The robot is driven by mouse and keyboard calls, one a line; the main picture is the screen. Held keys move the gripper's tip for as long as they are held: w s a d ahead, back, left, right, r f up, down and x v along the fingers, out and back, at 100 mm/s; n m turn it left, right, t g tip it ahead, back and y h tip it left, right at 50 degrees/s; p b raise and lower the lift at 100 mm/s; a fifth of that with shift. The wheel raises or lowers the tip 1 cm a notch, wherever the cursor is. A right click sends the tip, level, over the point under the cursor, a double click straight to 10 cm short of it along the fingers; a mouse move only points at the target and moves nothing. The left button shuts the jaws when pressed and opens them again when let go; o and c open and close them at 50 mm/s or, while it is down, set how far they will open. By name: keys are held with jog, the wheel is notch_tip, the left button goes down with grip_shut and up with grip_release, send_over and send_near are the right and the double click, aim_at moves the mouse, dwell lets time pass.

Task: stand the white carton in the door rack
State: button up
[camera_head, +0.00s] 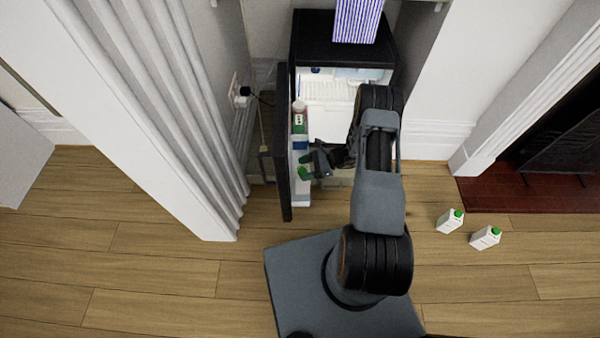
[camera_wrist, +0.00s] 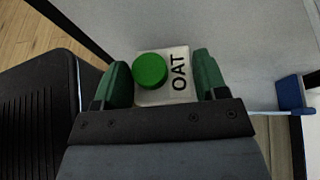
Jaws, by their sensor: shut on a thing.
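My gripper (camera_head: 305,166) is at the inner side of the open fridge door (camera_head: 284,150), in front of the white door rack (camera_head: 301,197). In the wrist view its green fingers (camera_wrist: 163,78) are shut on a white carton (camera_wrist: 150,97) with a green cap and the word OAT. The cap and top face the wrist camera; the carton's lower part is hidden. In the head view I cannot make out the held carton clearly, nor tell whether it touches the rack.
A bottle with red and green (camera_head: 299,118) stands farther back in the door. The black fridge (camera_head: 306,35) has a striped thing (camera_head: 357,18) on top. Two more white cartons (camera_head: 450,221) (camera_head: 485,238) stand on the wooden floor at right. A pleated curtain (camera_head: 190,110) is left of the door.

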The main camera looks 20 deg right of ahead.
jog(key=shift+w+a+f+b, duration=0.15)
jog(key=shift+w+f+b, duration=0.1)
jog(key=shift+f+b, duration=0.5)
jog(key=shift+w+a+f+b, duration=0.25)
jog(key=shift+f+b, duration=0.2)
jog(key=shift+f, duration=0.55)
jog(key=shift+w+a+f+b, duration=0.1)
jog(key=shift+w+f+b, duration=0.2)
jog(key=shift+f+b, duration=0.45)
jog(key=shift+d, duration=0.15)
jog(key=shift+f, duration=0.1)
jog(key=o, duration=1.2)
jog(key=shift+f, duration=0.1)
jog(key=shift+c, duration=0.2)
jog(key=o, duration=0.5)
